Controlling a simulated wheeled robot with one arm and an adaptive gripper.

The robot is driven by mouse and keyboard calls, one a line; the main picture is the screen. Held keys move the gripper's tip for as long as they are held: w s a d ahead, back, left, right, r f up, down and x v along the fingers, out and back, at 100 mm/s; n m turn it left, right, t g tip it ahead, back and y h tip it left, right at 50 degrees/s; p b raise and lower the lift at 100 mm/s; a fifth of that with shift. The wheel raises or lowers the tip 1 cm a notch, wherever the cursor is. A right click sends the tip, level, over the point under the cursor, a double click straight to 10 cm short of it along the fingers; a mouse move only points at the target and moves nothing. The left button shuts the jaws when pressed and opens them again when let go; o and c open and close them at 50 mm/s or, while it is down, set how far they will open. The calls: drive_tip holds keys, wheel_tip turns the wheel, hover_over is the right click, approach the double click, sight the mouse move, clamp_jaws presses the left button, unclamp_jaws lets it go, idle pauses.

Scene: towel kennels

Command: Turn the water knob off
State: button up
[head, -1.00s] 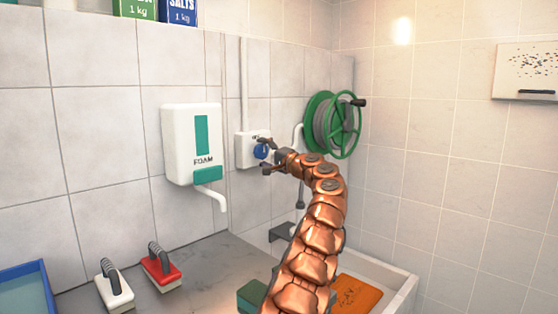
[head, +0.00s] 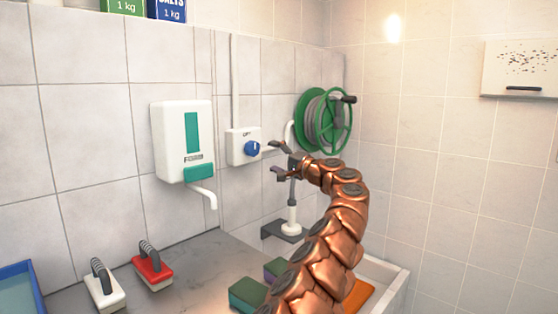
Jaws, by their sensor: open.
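The blue water knob (head: 252,148) sits on a white wall box (head: 236,155) on the tiled wall, between the foam dispenser and the hose reel.
A foam dispenser (head: 173,140) with a spout hangs left of the box. A green hose reel (head: 326,122) is behind my gripper. Red (head: 153,268) and white (head: 103,288) brushes and a blue tray (head: 20,290) stand on the counter. Sponges (head: 246,293) lie near my arm.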

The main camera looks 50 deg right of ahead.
drive_tip(key=shift+s+a, duration=0.15)
drive_tip(key=shift+s, duration=0.7)
drive_tip(key=shift+s+a, duration=0.1)
drive_tip(key=shift+f, duration=0.1)
idle(0.4)
